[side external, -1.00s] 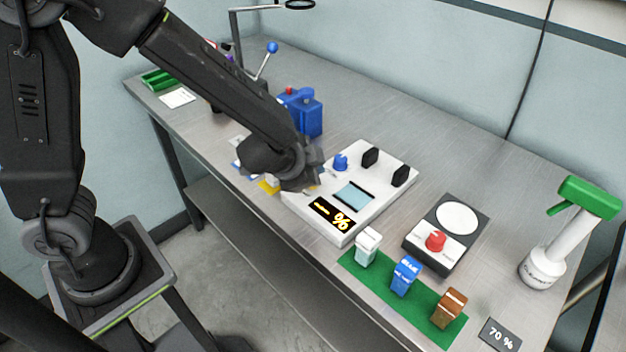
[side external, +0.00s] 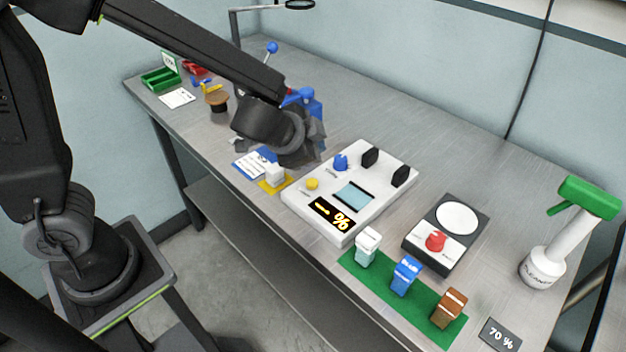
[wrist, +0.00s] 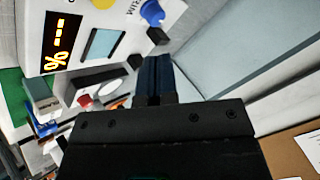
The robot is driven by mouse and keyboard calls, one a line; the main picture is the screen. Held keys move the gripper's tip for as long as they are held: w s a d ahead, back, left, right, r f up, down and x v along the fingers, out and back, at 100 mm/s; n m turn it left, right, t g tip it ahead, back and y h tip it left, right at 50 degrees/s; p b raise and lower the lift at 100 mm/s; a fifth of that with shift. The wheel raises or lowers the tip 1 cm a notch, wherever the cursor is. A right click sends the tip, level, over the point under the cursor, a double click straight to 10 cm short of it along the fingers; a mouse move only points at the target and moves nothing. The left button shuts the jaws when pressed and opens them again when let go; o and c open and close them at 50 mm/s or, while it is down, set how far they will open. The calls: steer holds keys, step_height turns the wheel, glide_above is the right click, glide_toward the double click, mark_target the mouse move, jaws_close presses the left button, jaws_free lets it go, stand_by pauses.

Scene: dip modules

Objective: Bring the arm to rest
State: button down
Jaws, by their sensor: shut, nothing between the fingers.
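My gripper (side external: 308,155) hangs above the bench at the left of the white device, in front of the blue machine. In the wrist view its dark fingers (wrist: 155,78) are together with nothing between them. The white device (side external: 372,205) lies flat, with a blue knob, a yellow button, two black blocks, a pale blue window and a display showing dashes and "%". It also shows in the wrist view (wrist: 75,12). The gripper does not appear to touch it.
A yellow pad (side external: 270,187) with a white block lies near the front edge. The blue machine (side external: 313,100) is partly hidden behind my gripper. Several coloured modules stand on a green mat (side external: 352,262). A dial unit (side external: 412,250) and spray bottle (side external: 545,265) stand right.

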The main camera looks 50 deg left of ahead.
steer(key=shift+r, duration=0.35)
steer(key=s+a+r+n+g+y, duration=0.2)
steer(key=s+a+r+n, duration=0.3)
steer(key=s+a+r, duration=0.3)
steer(key=s+d+r+n+g+h, duration=0.1)
steer(key=s+d+n+h, duration=0.1)
steer(key=s, duration=0.9)
steer(key=shift+s+n+g+h, duration=0.3)
steer(key=shift+s+n+h, duration=0.1)
steer(key=shift+h, duration=0.1)
steer(key=shift+r, duration=0.1)
